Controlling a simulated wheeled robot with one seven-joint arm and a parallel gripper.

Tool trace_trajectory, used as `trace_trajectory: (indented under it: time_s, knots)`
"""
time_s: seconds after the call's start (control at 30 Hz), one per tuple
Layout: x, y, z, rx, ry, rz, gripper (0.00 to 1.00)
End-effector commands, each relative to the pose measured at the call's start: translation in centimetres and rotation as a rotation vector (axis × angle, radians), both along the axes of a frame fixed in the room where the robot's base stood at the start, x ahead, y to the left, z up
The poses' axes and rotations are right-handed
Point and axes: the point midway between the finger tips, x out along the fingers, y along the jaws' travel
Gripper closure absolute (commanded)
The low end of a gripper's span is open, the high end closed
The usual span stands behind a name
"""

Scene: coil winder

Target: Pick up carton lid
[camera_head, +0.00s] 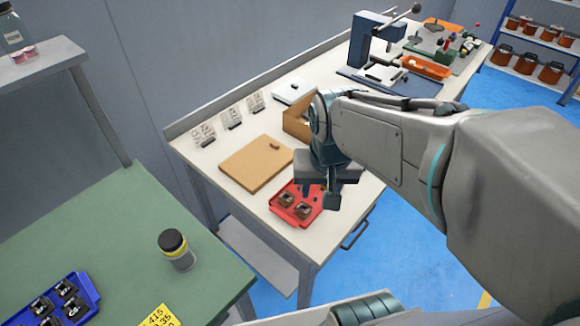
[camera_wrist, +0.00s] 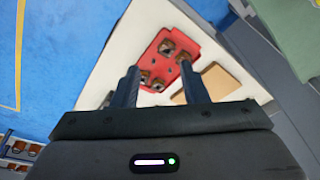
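The carton lid (camera_head: 256,163) is a flat tan board with a small knob near its far right edge. It lies flat on the white bench, left of my gripper (camera_head: 332,192) in the head view. In the wrist view part of a tan board, apparently the lid (camera_wrist: 221,79), shows right of my gripper (camera_wrist: 158,66), partly hidden by a finger. My gripper is open and empty, with its fingers apart above the area of the red tray. It does not touch the lid. An open brown carton (camera_head: 296,123) stands behind, partly hidden by my arm.
The red tray (camera_head: 276,207) with several copper-coloured parts sits at the bench's front edge; it also shows in the wrist view (camera_wrist: 184,41). Small card stands (camera_head: 203,136) line the back. A green table (camera_head: 110,225) with a dark-capped jar (camera_head: 176,250) stands at left.

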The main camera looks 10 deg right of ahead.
Motion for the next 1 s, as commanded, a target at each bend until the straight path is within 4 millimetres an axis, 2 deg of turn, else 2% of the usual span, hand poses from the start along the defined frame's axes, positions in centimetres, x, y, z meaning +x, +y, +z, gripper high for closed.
trace_trajectory:
  time_s: [0.2,0.43,0.6,0.77,1.0]
  knots:
    - [5.4,0.1,-2.5,0.046,0.098,-0.313,0.60]
    - [9.5,0.1,-5.8,0.070,0.167,-0.593,0.60]
    - [10.8,0.1,-7.3,0.075,0.190,-0.694,0.60]
    - [11.0,0.1,-9.1,0.076,0.198,-0.717,0.60]
    - [10.9,0.1,-13.8,0.075,0.198,-0.717,0.60]
